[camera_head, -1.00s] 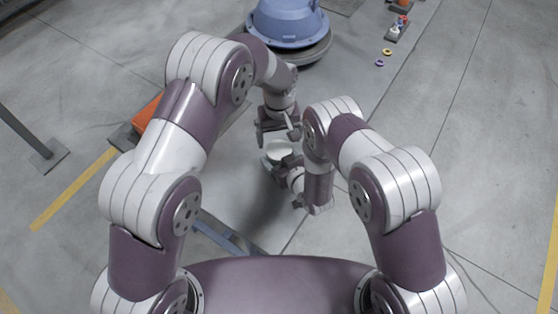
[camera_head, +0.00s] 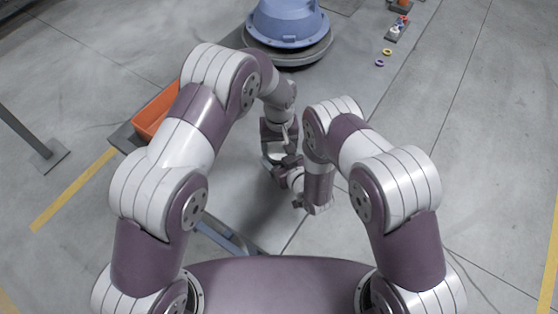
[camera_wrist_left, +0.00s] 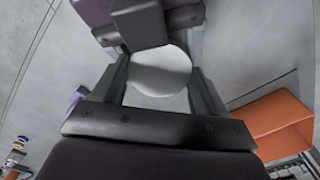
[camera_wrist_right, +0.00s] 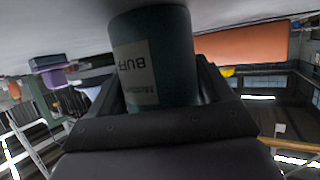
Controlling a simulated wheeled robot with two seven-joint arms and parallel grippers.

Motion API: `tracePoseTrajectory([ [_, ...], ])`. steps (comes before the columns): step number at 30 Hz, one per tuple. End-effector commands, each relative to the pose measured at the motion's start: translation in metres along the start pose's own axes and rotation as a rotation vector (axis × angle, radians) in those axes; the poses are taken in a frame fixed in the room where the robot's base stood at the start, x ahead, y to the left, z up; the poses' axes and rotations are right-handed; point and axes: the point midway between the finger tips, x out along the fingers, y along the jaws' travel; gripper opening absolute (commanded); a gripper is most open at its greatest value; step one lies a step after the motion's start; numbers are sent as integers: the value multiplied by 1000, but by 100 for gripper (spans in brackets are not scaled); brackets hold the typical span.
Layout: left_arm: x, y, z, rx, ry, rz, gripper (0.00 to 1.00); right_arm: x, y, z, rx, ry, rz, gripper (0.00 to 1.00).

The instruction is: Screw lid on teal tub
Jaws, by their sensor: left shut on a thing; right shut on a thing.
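The teal tub (camera_wrist_right: 160,60), with a pale label that reads upside down, is between the fingers of my right gripper (camera_head: 284,170), which is shut on it. A round white lid (camera_wrist_left: 160,72) lies between the fingers of my left gripper (camera_head: 280,142), which is shut on it. In the head view the left gripper is directly above the right one, and the arms mostly hide tub and lid. The left wrist view shows my right gripper (camera_wrist_left: 140,22) just beyond the lid. The lid's contact with the tub's rim is hidden.
An orange crate (camera_head: 152,118) stands at the left, and it also shows in the left wrist view (camera_wrist_left: 278,118). A blue round machine base (camera_head: 288,25) stands at the back. Small rings (camera_head: 383,57) lie at the back right. The floor at the right is clear.

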Motion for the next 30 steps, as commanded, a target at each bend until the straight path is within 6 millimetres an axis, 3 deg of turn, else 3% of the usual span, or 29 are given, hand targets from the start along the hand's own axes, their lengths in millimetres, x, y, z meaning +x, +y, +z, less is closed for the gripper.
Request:
tracePoseTrajectory([
  [5,0,0,0,47,0,0,36,0,0,0,0,0,0,0],
  [6,0,0,0,47,0,0,82,0,0,0,0,0,0,0],
  [8,0,0,0,46,0,0,100,0,0,0,0,0,0,0],
  [20,-7,0,0,46,0,1,100,0,0,0,-1,1,-1,0],
  [30,-78,0,-1,45,4,2,100,0,0,0,0,0,0,0],
])
